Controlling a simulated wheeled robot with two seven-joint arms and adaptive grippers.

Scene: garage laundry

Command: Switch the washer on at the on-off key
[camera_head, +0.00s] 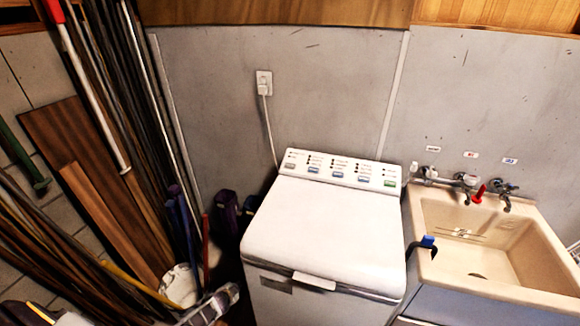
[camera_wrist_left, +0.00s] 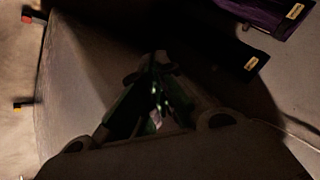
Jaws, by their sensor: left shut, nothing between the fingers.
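The white washer (camera_head: 325,232) stands against the grey wall with its lid closed. Its sloped control panel (camera_head: 341,168) runs along the back edge. The panel has a grey key (camera_head: 290,165) at the left end, several blue keys (camera_head: 338,174) between, and a green key (camera_head: 389,183) at the right end. The labels are too small to read, so I cannot tell which is the on-off key. My left gripper (camera_wrist_left: 158,62) shows in the left wrist view, dark, shut and empty.
A beige sink (camera_head: 505,285) with taps (camera_head: 467,182) stands right of the washer; a blue-tipped object (camera_head: 428,241) sits at its left rim. Poles and boards (camera_head: 110,215) lean at the left. A purple item with a label (camera_wrist_left: 275,14) shows in the wrist view.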

